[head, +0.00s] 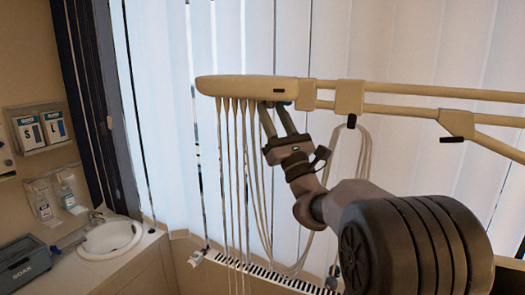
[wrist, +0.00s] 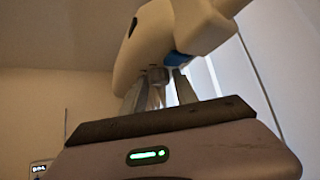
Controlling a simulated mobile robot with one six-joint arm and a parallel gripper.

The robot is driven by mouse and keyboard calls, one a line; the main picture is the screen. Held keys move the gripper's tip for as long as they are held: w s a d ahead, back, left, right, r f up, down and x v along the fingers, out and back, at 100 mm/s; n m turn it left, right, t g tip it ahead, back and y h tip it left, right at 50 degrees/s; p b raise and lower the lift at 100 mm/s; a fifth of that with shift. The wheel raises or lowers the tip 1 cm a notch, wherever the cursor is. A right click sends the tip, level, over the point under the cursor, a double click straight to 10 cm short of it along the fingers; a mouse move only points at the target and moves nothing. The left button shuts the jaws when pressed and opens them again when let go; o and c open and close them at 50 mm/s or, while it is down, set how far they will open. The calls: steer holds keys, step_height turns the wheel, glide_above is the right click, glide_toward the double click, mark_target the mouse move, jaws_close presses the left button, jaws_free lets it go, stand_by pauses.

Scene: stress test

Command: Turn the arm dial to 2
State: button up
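The beige arm unit (head: 247,88) hangs in front of the window blinds, with several hoses below it. Its pale body (wrist: 185,32) fills the top of the wrist view. My gripper (head: 271,107) is raised at the underside of its right half, its two fingers visibly apart. In the wrist view, my fingers (wrist: 162,80) reach up to the unit. A small grey knob-like part (wrist: 157,74), perhaps the dial, shows between the fingertips, with no clear contact. A blue part (wrist: 181,63) is beside it. No dial markings or number can be read.
Beige support bars (head: 420,92) run from the unit to the right, above my arm. Thin hoses (head: 236,160) hang just left of my gripper, and looped hoses hang behind it. A sink (head: 108,238) and a grey SOAK box (head: 27,265) stand at the lower left.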

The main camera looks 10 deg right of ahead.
steer(key=s+d+f+n+g+y+b, duration=0.1)
steer(key=s+d+f+y+b, duration=0.15)
steer(key=s+f+b, duration=0.35)
steer(key=s+d+f+n+g+y+b, duration=0.1)
steer(key=s+d+f+b, duration=0.2)
steer(key=s+f, duration=0.3)
steer(key=s+a+f+n+g+y+b, duration=0.2)
steer(key=a+f+n+g, duration=0.3)
steer(key=a, duration=0.3)
steer(key=s+a+f+n+g+y+b, duration=0.3)
steer(key=s+a+f+n+g+y, duration=0.1)
steer(key=a+g, duration=0.3)
steer(key=shift+s+a+f+n, duration=0.45)
steer(key=shift+s+f+n, duration=0.3)
steer(key=shift+f+n, duration=0.05)
